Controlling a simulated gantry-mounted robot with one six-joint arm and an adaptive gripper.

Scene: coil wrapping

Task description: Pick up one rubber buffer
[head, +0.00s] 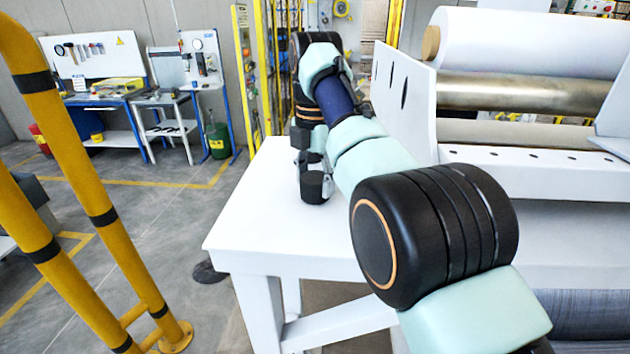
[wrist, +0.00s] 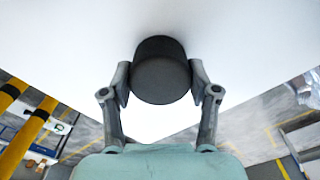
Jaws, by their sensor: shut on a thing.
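A black round rubber buffer (head: 316,187) is at the white table in the head view. My gripper (head: 315,170) is above it with its fingers around its sides. In the wrist view the buffer (wrist: 161,72) sits between the two fingertips of my gripper (wrist: 160,84), which are shut on it from left and right. The white table top (head: 268,210) lies behind and below it. I cannot tell whether the buffer touches the table or is slightly above it.
A white upright plate (head: 403,95) and a machine with a large white roll (head: 530,42) stand to the right. Yellow posts with black bands (head: 85,170) stand at the left. The left part of the table top is clear. Workbenches (head: 105,95) are far back left.

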